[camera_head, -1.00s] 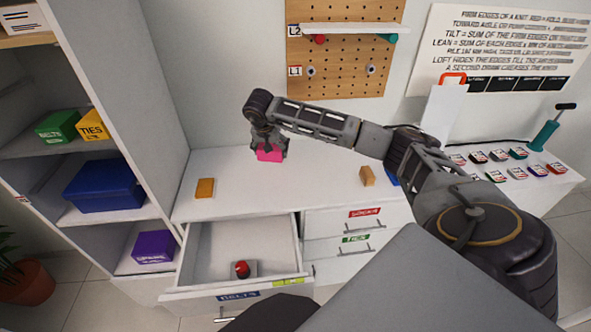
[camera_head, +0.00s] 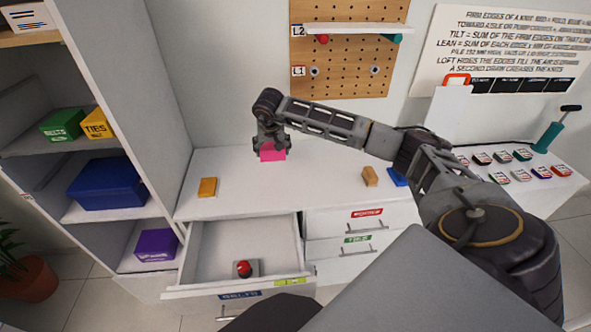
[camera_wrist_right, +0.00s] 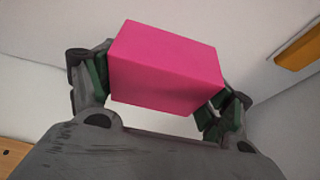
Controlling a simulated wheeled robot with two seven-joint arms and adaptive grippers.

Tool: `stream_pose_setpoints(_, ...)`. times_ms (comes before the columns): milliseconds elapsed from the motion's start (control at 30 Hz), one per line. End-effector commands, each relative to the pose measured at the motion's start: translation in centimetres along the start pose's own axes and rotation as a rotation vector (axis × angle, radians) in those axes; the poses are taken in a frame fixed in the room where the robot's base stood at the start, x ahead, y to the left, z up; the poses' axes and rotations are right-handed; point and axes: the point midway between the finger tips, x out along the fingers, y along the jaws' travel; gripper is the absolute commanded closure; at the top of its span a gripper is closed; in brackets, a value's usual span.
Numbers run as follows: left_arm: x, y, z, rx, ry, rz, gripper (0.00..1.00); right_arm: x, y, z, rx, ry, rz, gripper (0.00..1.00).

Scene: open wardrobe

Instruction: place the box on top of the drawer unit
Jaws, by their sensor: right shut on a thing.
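A pink box (camera_head: 272,153) is between the fingers of my right gripper (camera_head: 271,143), which points down at the back of the white drawer unit's top (camera_head: 300,185). In the right wrist view the pink box (camera_wrist_right: 168,65) sits between both finger pads, and the right gripper (camera_wrist_right: 160,90) is shut on it. I cannot tell whether the box touches the top or hangs just above it. The drawer unit has its upper left drawer (camera_head: 245,240) pulled open, with a red button on a grey base (camera_head: 244,268) inside. My left gripper is not in view.
A shelf unit (camera_head: 150,110) with several coloured boxes stands at left. A pegboard (camera_head: 350,60) is behind.

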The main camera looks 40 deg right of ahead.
Motion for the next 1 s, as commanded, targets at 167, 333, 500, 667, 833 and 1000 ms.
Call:
stream_pose_setpoints(167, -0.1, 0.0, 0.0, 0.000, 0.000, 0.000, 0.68, 1.0, 0.0, 0.4, 0.000, -0.001, 0.002, 0.46)
stream_pose_setpoints(333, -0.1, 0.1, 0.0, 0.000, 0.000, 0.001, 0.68, 3.1, 0.0, 1.4, 0.000, -0.003, 0.001, 0.46)
stream_pose_setpoints(500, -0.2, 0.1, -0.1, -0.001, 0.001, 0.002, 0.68, 5.0, 0.0, 2.1, 0.000, -0.002, 0.000, 0.46)
stream_pose_setpoints(667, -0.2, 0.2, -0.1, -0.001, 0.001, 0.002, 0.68, 5.7, 0.0, 2.4, 0.000, 0.000, 0.001, 0.46)
stream_pose_setpoints(833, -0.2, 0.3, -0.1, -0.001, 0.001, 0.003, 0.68, 5.7, 0.0, 2.4, 0.001, 0.000, 0.000, 0.46)
stream_pose_setpoints(1000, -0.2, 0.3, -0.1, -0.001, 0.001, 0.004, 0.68, 5.9, 0.0, 2.4, 0.001, 0.000, 0.001, 0.46)
